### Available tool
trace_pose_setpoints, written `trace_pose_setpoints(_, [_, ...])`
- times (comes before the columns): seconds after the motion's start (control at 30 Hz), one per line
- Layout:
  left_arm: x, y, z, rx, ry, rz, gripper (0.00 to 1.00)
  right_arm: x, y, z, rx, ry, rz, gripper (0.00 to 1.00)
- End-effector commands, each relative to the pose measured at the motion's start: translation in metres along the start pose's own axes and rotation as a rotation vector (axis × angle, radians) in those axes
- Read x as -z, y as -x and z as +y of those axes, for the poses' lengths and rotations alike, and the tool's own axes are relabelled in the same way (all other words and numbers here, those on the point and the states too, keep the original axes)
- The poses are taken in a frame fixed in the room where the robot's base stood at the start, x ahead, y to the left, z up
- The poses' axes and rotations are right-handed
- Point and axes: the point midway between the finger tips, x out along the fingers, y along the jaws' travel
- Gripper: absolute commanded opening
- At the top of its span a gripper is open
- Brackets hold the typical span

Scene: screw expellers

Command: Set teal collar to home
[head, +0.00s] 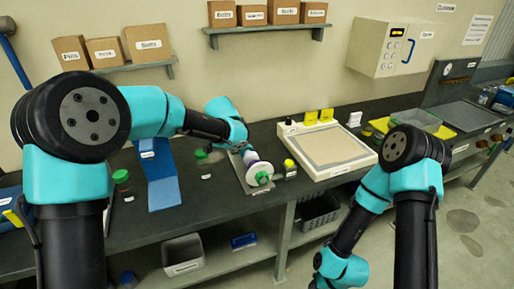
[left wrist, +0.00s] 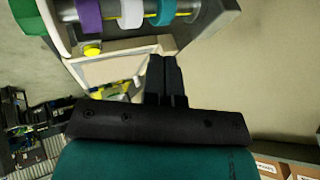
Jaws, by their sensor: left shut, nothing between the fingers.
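The screw expeller (head: 256,188) stands on the bench in the head view, with a green end disc (head: 262,178) facing me. In the left wrist view, a teal collar (left wrist: 167,12) sits around a metal shaft at the top, with a white collar (left wrist: 131,14) and a purple collar (left wrist: 88,15) further left. My left gripper (left wrist: 163,62) is shut and empty, its tips apart from the teal collar and below it in that picture. In the head view my left wrist covers the rear of the expeller, so I cannot make out the teal collar there. My right gripper is out of view.
A shallow framed tray (head: 330,148) lies right of the expeller, with a small yellow-topped item (head: 290,167) between them. A blue stand (head: 160,180) and a green-capped jar (head: 122,182) are to the left. Shelves with boxes hang behind.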

Motion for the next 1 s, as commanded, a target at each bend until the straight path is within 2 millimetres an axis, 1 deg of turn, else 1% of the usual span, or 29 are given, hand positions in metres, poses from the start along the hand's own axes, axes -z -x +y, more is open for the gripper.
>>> trace_pose_setpoints(0.1, [0.007,0.000,0.007,0.002,0.007,0.009,0.00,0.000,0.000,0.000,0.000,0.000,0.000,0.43])
trace_pose_setpoints(0.17, [0.008,0.000,0.009,0.003,0.010,0.012,0.00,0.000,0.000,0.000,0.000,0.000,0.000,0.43])
trace_pose_setpoints(0.47, [0.008,-0.001,0.010,0.002,0.013,0.012,0.00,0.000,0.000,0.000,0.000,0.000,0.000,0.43])
trace_pose_setpoints(0.63, [0.008,-0.007,0.010,0.001,0.014,0.010,0.00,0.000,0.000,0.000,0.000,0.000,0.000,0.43])
trace_pose_setpoints(0.77, [0.008,-0.019,0.010,0.001,0.013,0.009,0.00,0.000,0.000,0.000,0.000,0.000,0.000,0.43])
trace_pose_setpoints(0.87, [0.007,-0.033,0.010,0.001,0.014,0.009,0.00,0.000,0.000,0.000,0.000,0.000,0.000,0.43])
trace_pose_setpoints(1.0, [0.008,-0.057,0.011,0.000,0.014,0.009,0.00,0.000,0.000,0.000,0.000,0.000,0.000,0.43])
